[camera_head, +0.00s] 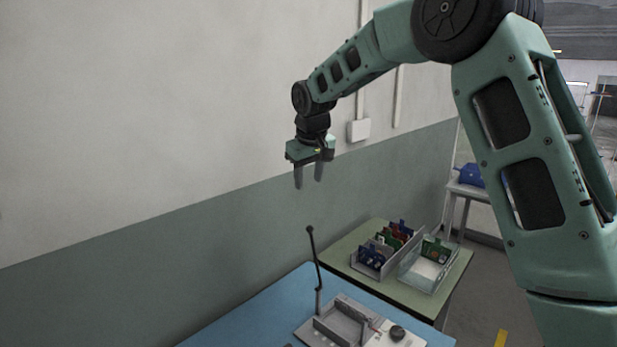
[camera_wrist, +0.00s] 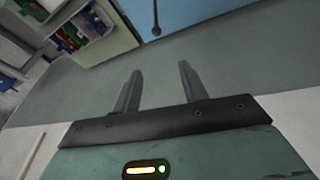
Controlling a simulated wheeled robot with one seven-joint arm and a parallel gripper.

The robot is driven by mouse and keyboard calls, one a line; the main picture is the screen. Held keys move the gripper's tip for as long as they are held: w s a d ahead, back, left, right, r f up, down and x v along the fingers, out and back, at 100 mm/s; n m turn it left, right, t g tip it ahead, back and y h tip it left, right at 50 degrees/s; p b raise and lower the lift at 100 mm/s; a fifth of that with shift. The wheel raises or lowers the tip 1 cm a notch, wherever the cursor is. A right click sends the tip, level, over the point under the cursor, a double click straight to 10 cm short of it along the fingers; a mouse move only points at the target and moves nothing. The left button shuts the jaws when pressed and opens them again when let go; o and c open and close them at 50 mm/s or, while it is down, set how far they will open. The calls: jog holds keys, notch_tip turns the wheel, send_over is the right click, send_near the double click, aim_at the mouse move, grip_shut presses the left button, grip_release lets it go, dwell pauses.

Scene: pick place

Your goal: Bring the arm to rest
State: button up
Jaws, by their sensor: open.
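My arm is raised and bent, reaching from the right side of the head view toward the wall. My gripper (camera_head: 309,186) hangs with its fingers pointing down, high above the tables and close to the wall. Its two fingers are apart with nothing between them. The wrist view also shows the gripper (camera_wrist: 158,75) open and empty, with the wall behind the fingers.
A blue table (camera_head: 250,315) holds a grey fixture (camera_head: 330,325) and a thin dark upright rod (camera_head: 313,255). Behind it, a green table (camera_head: 445,295) carries open bins (camera_head: 425,278) of coloured parts. A white wall box (camera_head: 359,129) is right of the gripper.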

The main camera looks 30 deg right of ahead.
jog(key=s+a+f+n+g+y+b, duration=0.1)
jog(key=s+a+f+n, duration=0.15)
jog(key=s+a, duration=0.75)
jog(key=s+a+f+n+g+y+b, duration=0.1)
jog(key=s+a+f, duration=0.2)
jog(key=s+a, duration=0.65)
jog(key=s+f+n, duration=0.1)
jog(key=s+f, duration=0.2)
jog(key=s, duration=0.8)
jog(key=s+a+f+n+g, duration=0.1)
jog(key=s+f, duration=0.1)
jog(key=s, duration=0.9)
jog(key=shift+s+f+n+b, duration=0.25)
jog(key=shift+f+n+b, duration=0.1)
jog(key=shift+f+b, duration=0.05)
